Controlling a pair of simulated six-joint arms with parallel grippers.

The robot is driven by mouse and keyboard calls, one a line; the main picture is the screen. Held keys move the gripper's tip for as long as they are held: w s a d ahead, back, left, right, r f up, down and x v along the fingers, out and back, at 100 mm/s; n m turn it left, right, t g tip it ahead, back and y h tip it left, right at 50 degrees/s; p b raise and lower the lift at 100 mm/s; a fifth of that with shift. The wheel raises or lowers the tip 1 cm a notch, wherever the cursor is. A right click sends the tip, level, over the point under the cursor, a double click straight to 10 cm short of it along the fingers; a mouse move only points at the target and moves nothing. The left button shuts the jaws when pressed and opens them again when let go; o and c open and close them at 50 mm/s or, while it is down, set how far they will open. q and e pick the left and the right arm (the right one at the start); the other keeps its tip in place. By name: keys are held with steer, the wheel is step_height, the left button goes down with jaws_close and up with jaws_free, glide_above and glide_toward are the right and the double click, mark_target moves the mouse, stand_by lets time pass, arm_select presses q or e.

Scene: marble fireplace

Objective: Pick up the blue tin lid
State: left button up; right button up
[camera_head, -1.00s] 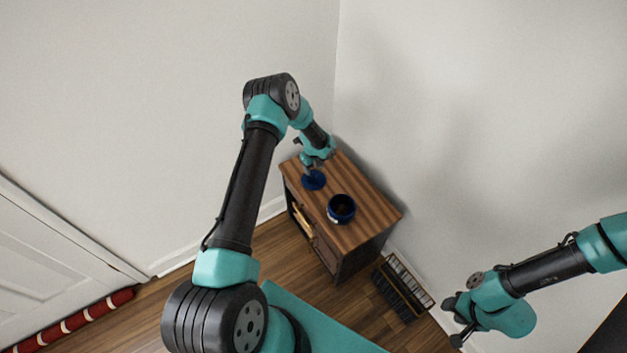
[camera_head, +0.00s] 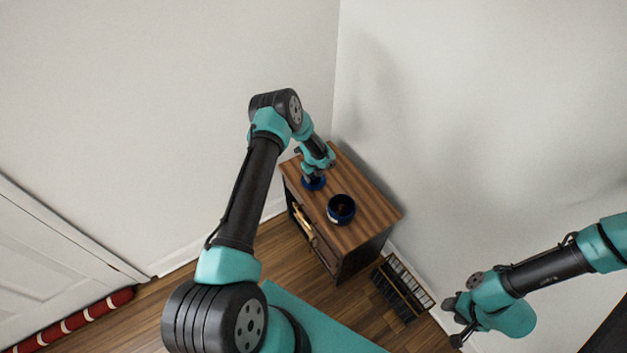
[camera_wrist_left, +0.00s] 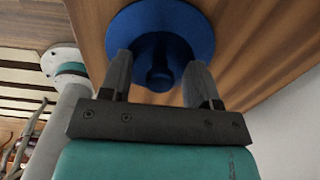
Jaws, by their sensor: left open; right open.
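The blue tin lid (camera_head: 314,184) lies on the far left part of the wooden cabinet top (camera_head: 365,215), partly hidden by my left gripper in the head view. In the left wrist view the lid (camera_wrist_left: 160,25) is a round blue disc with a knob (camera_wrist_left: 158,76). My left gripper (camera_wrist_left: 160,75) is open, with one finger on each side of the knob and a gap visible on both sides. The open blue tin (camera_head: 341,208) stands on the cabinet beside the lid, with dark contents. My right gripper (camera_head: 457,322) is open and empty, far right of the cabinet.
A black wire rack (camera_head: 402,287) stands on the floor right of the cabinet. Walls meet behind the cabinet. A red striped roll (camera_head: 80,318) lies on the floor at left. The front part of the cabinet top is clear.

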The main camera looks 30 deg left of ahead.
arm_select(q)
steer(key=c, duration=1)
steer(key=shift+r, duration=0.1)
step_height(320, 180, up, 10)
steer(key=shift+f, duration=0.1)
stand_by(0.5)
steer(key=shift+d, duration=0.15)
